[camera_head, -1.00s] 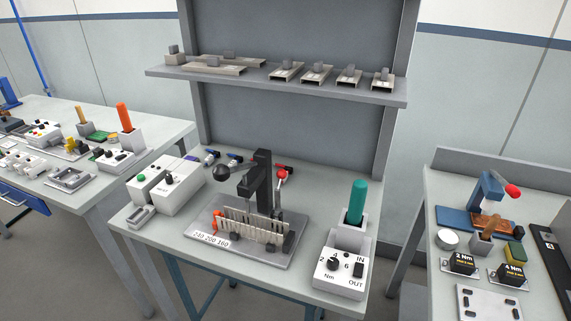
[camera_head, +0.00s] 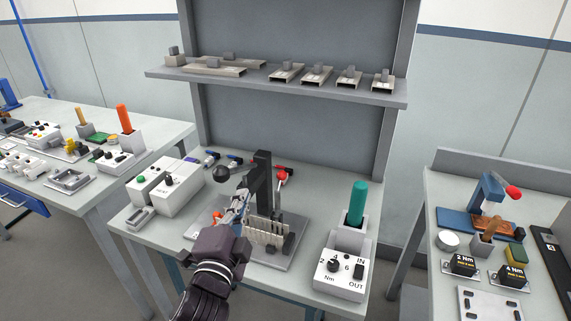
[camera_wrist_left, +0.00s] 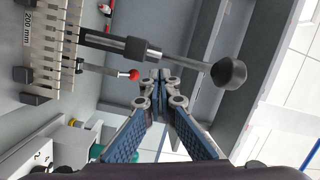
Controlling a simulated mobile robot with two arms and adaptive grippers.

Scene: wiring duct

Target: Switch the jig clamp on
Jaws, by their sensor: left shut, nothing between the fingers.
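The jig (camera_head: 285,252) stands on the middle bench, with a black post (camera_head: 263,180) and a pale slotted duct (camera_head: 268,231) on it. A lever with a red ball (camera_head: 282,175) rises right of the post; the red ball also shows in the left wrist view (camera_wrist_left: 134,75). A lever with a black ball (camera_head: 221,174) reaches out left of the post; the ball also shows in the wrist view (camera_wrist_left: 229,73). My left gripper (camera_head: 243,192) is shut and empty in front of the post. In the wrist view its fingertips (camera_wrist_left: 160,76) appear between the two balls; contact is unclear. My arm hides the jig's left part.
A white box with a dial and IN/OUT switch (camera_head: 341,273) and a teal-handled tool in a holder (camera_head: 357,204) stand at the right. White boxes (camera_head: 175,188) stand at the left. A shelf (camera_head: 290,84) crosses above the bench.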

